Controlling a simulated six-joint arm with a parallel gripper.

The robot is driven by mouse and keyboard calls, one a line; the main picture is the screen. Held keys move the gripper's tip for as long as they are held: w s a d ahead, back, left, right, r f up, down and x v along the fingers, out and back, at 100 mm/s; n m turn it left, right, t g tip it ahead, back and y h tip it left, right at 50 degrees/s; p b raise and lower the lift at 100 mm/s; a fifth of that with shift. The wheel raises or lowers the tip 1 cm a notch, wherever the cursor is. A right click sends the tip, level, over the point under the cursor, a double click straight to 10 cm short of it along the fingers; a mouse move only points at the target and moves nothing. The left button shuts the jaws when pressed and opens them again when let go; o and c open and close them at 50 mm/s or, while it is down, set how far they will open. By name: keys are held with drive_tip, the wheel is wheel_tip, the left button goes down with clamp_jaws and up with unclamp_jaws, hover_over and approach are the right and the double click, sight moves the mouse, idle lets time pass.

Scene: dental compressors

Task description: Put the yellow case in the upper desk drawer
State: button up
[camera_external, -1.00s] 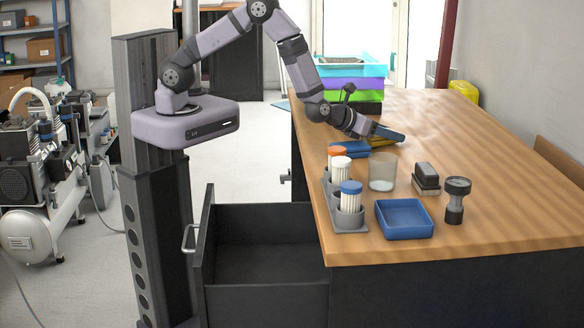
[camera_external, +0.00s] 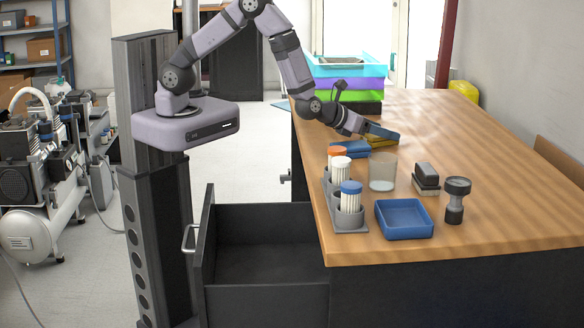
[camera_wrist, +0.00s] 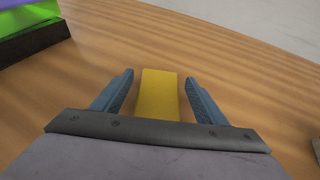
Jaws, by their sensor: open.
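The yellow case (camera_wrist: 158,95) lies on the wooden desk, between the two blue fingers of my gripper (camera_wrist: 160,98) in the wrist view. A strip of wood shows on each side of the case, so the fingers are apart from it. In the external view my gripper (camera_external: 380,134) is low over the far part of the desk, and the case (camera_external: 383,142) shows partly behind it. The upper desk drawer (camera_external: 262,300) is pulled out at the left of the desk, and its visible inside is empty.
A blue item (camera_external: 348,150) lies just left of my gripper. Near it stand a grey holder (camera_external: 350,224) with capped bottles, a glass (camera_external: 382,172), a blue tray (camera_external: 404,219), a stapler-like black item (camera_external: 426,178) and a dark gauge-like item (camera_external: 456,200). Stacked coloured trays (camera_external: 350,85) stand behind. The desk's right side is clear.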

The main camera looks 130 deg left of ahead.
drive_tip(key=b+v, duration=0.1)
drive_tip(key=v, duration=0.8)
drive_tip(key=shift+r, duration=0.1)
